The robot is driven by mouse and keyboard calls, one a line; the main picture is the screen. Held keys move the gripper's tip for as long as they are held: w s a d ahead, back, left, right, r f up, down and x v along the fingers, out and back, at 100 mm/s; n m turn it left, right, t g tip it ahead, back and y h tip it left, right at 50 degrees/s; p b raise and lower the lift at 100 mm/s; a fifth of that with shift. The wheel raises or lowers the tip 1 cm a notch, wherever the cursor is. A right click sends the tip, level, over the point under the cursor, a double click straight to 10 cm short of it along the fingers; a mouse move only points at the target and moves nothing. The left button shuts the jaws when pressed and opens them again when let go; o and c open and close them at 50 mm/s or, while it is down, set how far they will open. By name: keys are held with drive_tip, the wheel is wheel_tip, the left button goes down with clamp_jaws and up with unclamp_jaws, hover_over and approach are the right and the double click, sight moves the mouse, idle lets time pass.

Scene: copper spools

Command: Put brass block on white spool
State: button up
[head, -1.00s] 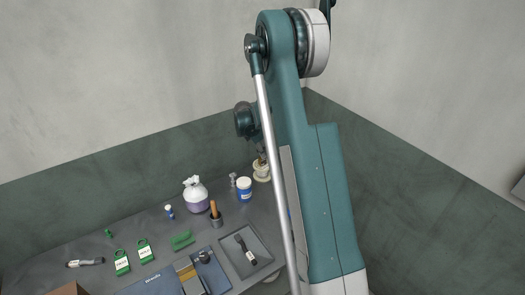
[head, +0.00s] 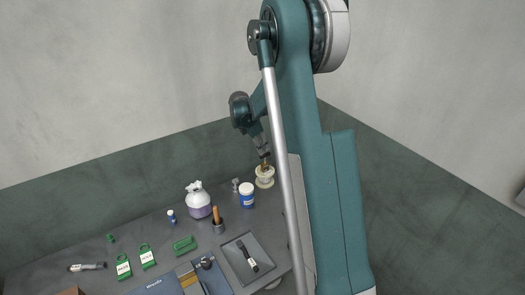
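The white spool (head: 264,181), cream-white with flanges, stands upright at the far right of the grey table. My gripper (head: 264,161) points down just above it. A small brass-coloured piece, seemingly the brass block (head: 265,167), shows between the fingertips and the spool's top. It is too small to tell whether the fingers hold it or it rests on the spool. The finger opening is also too small to make out.
Walls close in behind.

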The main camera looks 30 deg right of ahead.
drive_tip(key=shift+v, duration=1.55)
drive_tip(key=s+a+r+m+t+y, duration=0.25)
drive_tip(key=s+a+r+m, duration=0.55)
drive_tip(key=s+a+r, duration=1.05)
drive_tip(key=s+a+f+m+t+y, duration=0.1)
drive_tip(key=s+a+m, duration=0.4)
drive_tip(key=s, duration=0.7)
drive_tip(key=s+a+f+m+t+y, duration=0.1)
drive_tip(key=s+a+m, duration=0.3)
drive_tip(key=s+a, duration=0.6)
drive_tip(key=s+t, duration=0.1)
drive_tip(key=s, duration=0.1)
drive_tip(key=shift+s+f+m, duration=0.25)
drive_tip(key=shift+s+m, duration=0.05)
drive_tip(key=shift+m, duration=0.1)
